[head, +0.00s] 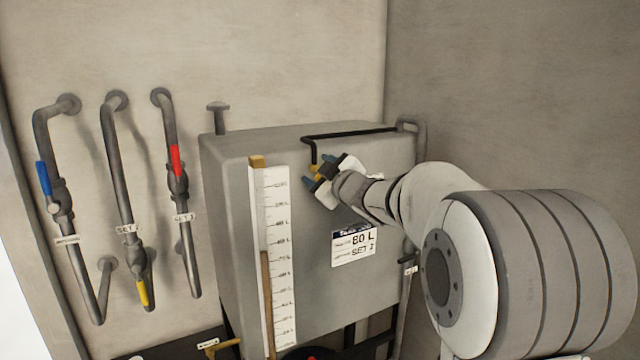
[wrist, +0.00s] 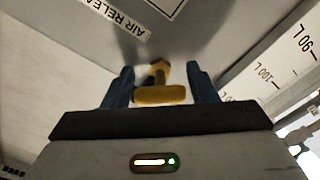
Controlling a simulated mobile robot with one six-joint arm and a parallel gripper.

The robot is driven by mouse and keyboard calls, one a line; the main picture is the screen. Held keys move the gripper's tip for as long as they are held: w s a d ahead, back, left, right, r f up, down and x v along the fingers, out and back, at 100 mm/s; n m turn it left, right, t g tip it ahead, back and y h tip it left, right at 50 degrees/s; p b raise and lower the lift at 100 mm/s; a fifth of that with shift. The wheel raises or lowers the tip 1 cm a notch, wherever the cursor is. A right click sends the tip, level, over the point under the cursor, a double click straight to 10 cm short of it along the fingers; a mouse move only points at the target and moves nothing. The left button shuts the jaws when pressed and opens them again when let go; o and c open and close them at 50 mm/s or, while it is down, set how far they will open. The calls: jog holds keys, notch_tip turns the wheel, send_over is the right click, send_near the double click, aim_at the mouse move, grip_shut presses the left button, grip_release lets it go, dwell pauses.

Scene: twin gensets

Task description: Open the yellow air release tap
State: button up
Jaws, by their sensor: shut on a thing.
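The yellow air release tap (wrist: 160,94) shows in the wrist view as a short crossbar handle on a stem, between my two blue fingers. In the head view only a small yellow part of the tap (head: 317,171) shows at the front of the grey tank, below a black pipe. My gripper (head: 320,177) is at the tank front, shut on the tap; its blue fingertips also show in the wrist view (wrist: 161,76), one on each side of the handle. A label reading "AIR RELEA…" (wrist: 118,15) is beside the tap, partly cut off.
The grey tank (head: 230,220) carries a level scale (head: 278,255) and an "80 L SET 2" plate (head: 353,246). On the left wall are pipes with a blue-handled (head: 44,178), a red-handled (head: 176,160) and a yellow-handled valve (head: 142,292). A brass-coloured handle (head: 222,344) is low in front.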

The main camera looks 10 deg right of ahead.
jog(key=n+b, duration=0.1)
jog(key=n, duration=0.1)
jog(key=n+b, duration=0.2)
jog(key=shift+f+n, duration=0.2)
jog(key=shift+n, duration=0.1)
jog(key=shift+r+n+b, duration=0.15)
jog(key=shift+n+b, duration=1.2)
jog(key=shift+n, duration=0.85)
jog(key=o, duration=1)
jog(key=shift+c, duration=0.2)
jog(key=shift+s, duration=0.1)
jog(key=v, duration=0.7)
jog(key=shift+s, duration=0.3)
